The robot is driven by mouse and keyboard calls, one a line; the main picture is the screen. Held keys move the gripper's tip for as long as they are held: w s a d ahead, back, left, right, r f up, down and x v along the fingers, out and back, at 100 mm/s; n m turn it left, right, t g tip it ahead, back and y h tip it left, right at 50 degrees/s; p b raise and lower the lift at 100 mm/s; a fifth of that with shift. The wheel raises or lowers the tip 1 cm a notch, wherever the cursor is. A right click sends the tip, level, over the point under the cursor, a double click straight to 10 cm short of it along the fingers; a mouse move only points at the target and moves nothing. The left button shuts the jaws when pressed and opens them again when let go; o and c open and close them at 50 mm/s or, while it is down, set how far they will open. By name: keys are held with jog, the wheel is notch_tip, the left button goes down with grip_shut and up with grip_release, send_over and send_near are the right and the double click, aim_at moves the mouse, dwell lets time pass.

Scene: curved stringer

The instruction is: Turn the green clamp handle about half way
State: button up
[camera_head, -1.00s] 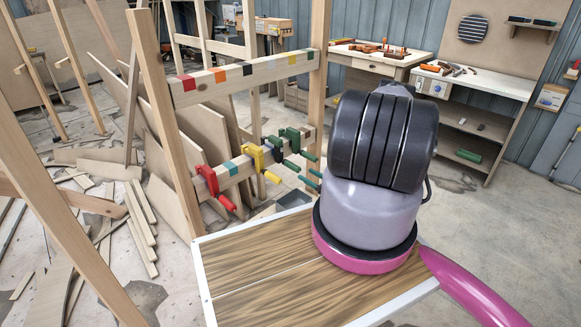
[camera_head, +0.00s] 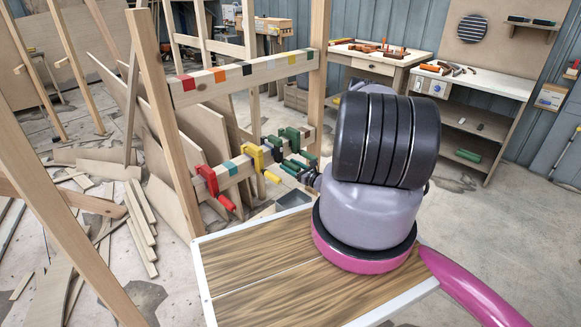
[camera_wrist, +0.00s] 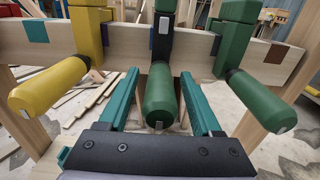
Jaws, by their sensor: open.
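My gripper (camera_wrist: 160,74) is open, with one teal finger on each side of a green clamp handle (camera_wrist: 160,98) in the wrist view. That handle hangs from a clamp with a dark body (camera_wrist: 161,42) on a wooden rail. Small gaps show between the handle and both fingers. To the right, a green clamp (camera_wrist: 233,38) has its own dark green handle (camera_wrist: 262,97). In the head view my gripper (camera_head: 291,168) is small beside the green clamps (camera_head: 292,138), and its contact there is hard to see.
A yellow clamp (camera_head: 254,157) with a yellow handle (camera_wrist: 50,86) is on the left, and a red clamp (camera_head: 212,185) is farther left. The rail (camera_wrist: 128,40) runs between wooden posts (camera_head: 165,120). A workbench (camera_head: 484,85) stands at the back right.

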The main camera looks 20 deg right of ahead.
jog(key=shift+c, duration=0.3)
grip_shut()
jog(key=shift+m, duration=0.3)
jog(key=m, duration=0.3)
jog(key=shift+m, duration=0.4)
jog(key=m, duration=0.4)
jog(key=shift+m, duration=0.3)
jog(key=m, duration=0.8)
jog(key=shift+m, duration=0.3)
